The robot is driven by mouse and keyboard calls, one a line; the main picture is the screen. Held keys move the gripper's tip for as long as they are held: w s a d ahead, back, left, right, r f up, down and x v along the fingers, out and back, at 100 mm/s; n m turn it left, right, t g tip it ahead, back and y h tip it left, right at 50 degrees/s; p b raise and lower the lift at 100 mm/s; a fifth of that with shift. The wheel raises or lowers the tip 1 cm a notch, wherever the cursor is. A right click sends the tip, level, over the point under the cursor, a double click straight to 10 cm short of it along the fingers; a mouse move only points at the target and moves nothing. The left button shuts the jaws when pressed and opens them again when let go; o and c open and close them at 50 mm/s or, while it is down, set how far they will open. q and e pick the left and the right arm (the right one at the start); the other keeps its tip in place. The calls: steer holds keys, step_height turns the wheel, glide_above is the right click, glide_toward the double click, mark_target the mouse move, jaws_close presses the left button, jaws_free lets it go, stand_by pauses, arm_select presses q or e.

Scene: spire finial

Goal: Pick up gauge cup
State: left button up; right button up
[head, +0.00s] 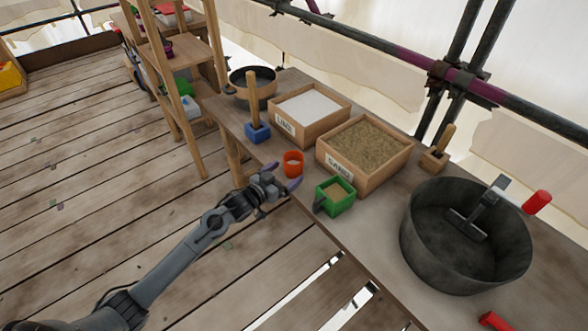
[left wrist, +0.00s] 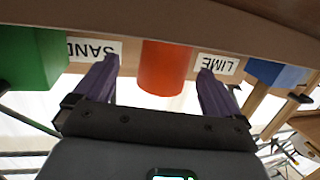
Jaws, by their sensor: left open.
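The orange cup (head: 292,163), which looks like the gauge cup, stands upright on the workbench between the lime and sand boxes, near the front edge. My left gripper (head: 282,177) is open and empty at the bench edge, just in front of the cup. In the left wrist view the orange cup (left wrist: 166,68) sits beyond the gap between the two purple fingers, and I see no contact. My right gripper is out of view.
A green box (head: 335,195) stands close to the cup on the right, and a blue block with a wooden handle (head: 257,133) on the left. Behind are the lime box (head: 309,105) and sand box (head: 363,150). A large dark tub (head: 465,235) is at the right.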

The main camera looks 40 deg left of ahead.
mark_target(299, 162)
arm_select(q)
steer(key=shift+w, duration=0.3)
steer(key=shift+w+a+f+b, duration=0.2)
steer(key=shift+w+f+b, duration=0.1)
steer(key=shift+w+b, duration=0.1)
steer(key=w+b, duration=0.1)
steer(key=w, duration=0.2)
steer(key=shift+a+f+b, duration=0.1)
steer(key=shift+f+b, duration=0.25)
steer(key=shift+b, duration=0.05)
steer(key=shift+w, duration=0.65)
steer(key=shift+s, duration=0.1)
